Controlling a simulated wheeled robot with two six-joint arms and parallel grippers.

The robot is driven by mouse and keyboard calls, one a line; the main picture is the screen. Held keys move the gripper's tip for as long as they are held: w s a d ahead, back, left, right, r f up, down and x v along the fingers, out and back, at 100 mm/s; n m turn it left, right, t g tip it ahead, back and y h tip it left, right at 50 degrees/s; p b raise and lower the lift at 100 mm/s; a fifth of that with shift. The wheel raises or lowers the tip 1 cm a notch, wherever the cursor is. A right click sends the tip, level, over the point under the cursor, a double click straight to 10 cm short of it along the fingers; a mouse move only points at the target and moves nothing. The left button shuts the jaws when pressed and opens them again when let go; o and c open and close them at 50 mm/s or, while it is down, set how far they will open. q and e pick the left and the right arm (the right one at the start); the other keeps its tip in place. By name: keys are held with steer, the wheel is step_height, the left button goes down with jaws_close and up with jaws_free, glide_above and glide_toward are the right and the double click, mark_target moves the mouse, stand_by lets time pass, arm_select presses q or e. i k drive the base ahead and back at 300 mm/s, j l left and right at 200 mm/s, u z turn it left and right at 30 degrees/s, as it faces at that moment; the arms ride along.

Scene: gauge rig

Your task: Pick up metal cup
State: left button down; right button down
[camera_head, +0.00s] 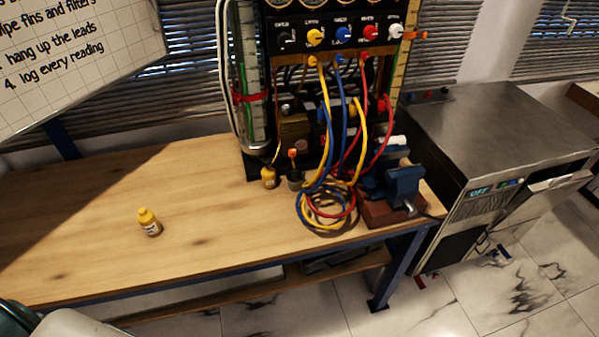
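A small dark grey cup (294,181), which looks like the metal cup, stands on the wooden bench at the foot of the gauge rig. An orange-tipped tool (292,155) stands up out of it. The cup is small in the picture, so its material is hard to tell. It sits between a small yellow bottle (268,177) on its left and coiled leads on its right. Neither of my grippers shows in the head view.
The gauge rig (340,45) rises behind the cup. Coiled yellow, blue and red leads (325,208) and a blue vise (398,187) lie to the right. A yellow bottle (149,222) stands left on the bench (90,235), with clear wood around it. A metal cabinet (490,125) stands right.

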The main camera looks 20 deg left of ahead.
mark_target(295, 178)
steer(key=i+l+u, duration=0.25)
steer(key=u, duration=0.25)
steer(key=i+l+u, duration=0.1)
steer(key=l+u, duration=0.4)
